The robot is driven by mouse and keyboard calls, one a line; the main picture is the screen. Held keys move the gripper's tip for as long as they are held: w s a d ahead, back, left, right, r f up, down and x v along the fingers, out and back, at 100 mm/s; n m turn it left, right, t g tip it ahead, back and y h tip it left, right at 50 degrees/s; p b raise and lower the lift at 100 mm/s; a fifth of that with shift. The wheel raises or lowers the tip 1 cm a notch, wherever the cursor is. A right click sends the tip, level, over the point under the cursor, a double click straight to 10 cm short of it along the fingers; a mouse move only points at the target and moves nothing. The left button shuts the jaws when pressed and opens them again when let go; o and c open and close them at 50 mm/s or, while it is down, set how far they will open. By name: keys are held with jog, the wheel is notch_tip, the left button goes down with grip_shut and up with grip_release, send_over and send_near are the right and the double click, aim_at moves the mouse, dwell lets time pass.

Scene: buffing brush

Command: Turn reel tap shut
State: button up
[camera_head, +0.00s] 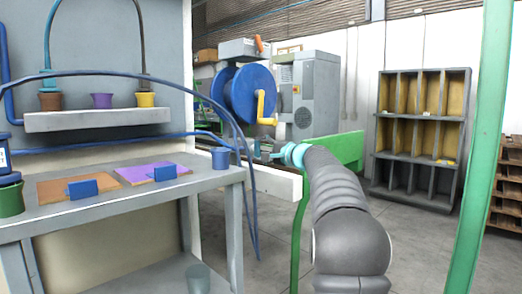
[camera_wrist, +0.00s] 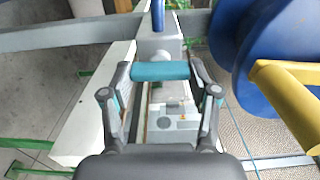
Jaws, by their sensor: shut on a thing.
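The reel tap shows in the wrist view as a teal bar-shaped handle (camera_wrist: 160,71) on a pale grey body, with a blue upright piece (camera_wrist: 158,15) beyond it. My gripper (camera_wrist: 160,77) has one finger at each end of the teal handle and is shut on it. The handle lies crosswise in the picture. In the head view my gripper (camera_head: 270,156) is small, at the end of my arm below the blue hose reel (camera_head: 244,92). The tap is too small there to make out how it is turned.
The reel's yellow crank (camera_wrist: 285,95) stands close on the right in the wrist view. A white beam (camera_head: 275,181) and a green rail (camera_head: 338,149) run near my arm. A grey workbench (camera_head: 120,205) is at left. Blue hoses hang before it. Open floor lies right.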

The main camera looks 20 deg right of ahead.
jog(key=o, duration=1.2)
jog(key=shift+c, duration=0.2)
jog(key=shift+s+d, duration=0.1)
jog(key=v, duration=1.1)
jog(key=shift+s, duration=0.4)
jog(key=shift+d, duration=0.15)
